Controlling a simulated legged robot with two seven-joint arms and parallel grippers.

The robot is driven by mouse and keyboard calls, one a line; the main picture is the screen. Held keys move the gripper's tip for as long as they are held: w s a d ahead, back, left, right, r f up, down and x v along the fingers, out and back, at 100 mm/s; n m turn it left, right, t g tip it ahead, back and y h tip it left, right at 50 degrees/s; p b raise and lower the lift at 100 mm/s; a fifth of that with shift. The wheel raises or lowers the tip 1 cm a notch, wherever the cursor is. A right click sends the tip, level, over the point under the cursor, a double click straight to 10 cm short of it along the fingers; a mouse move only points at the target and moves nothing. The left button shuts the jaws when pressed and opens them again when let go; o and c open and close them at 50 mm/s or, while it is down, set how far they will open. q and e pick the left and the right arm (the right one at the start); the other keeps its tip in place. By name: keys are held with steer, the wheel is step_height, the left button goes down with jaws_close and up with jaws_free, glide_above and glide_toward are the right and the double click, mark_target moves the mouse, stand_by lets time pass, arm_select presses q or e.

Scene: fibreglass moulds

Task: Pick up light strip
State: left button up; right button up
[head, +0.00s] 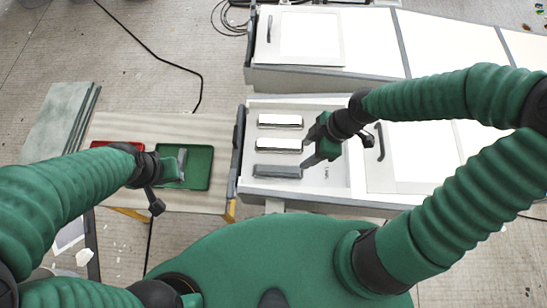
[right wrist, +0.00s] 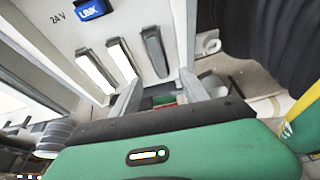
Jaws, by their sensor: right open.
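Two white light strips, an upper one (head: 280,121) and a middle one (head: 278,145), lie in the white tray section (head: 330,180) of the mould. A similar grey strip (head: 277,171) lies below them. In the right wrist view the white strips (right wrist: 97,72) (right wrist: 122,60) and the grey strip (right wrist: 155,52) lie beyond the fingers. My right gripper (head: 307,153) is open and empty, just right of the middle and grey strips. Its two fingers (right wrist: 157,95) show in the wrist view. My left gripper (head: 180,166) is above the green tray; its jaws are not clear.
A green tray (head: 203,181) and a red tray (head: 118,145) sit on a wooden table (head: 220,128) at left. Raised walls and a dark edge (head: 238,140) border the mould section. A second white mould (head: 365,45) stands behind. A blue label (right wrist: 92,9) shows in the wrist view.

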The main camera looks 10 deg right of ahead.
steer(key=b, duration=0.5)
glide_above(279, 168)
steer(key=s, duration=0.2)
steer(key=shift+n, duration=0.3)
steer(key=f, duration=0.9)
steer(key=shift+w+d, duration=0.25)
steer(key=shift+d, duration=0.05)
steer(key=f, duration=0.3)
steer(key=w+d+f, duration=0.1)
steer(key=shift+d+f, duration=0.1)
steer(key=shift+f, duration=0.05)
steer(key=shift+b+x, duration=0.35)
steer(key=shift+x, duration=0.7)
steer(key=shift+w+a, duration=0.15)
steer(key=shift+a, duration=0.6)
steer(key=shift+c, duration=0.6)
steer(key=shift+a, duration=0.1)
steer(key=shift+c, duration=2.2)
steer(key=shift+d, duration=0.6)
jaws_close()
arm_select(q)
step_height(279, 168, down, 6)
steer(key=a, duration=0.2)
steer(key=shift+s+r, duration=0.15)
steer(key=shift+s, duration=0.05)
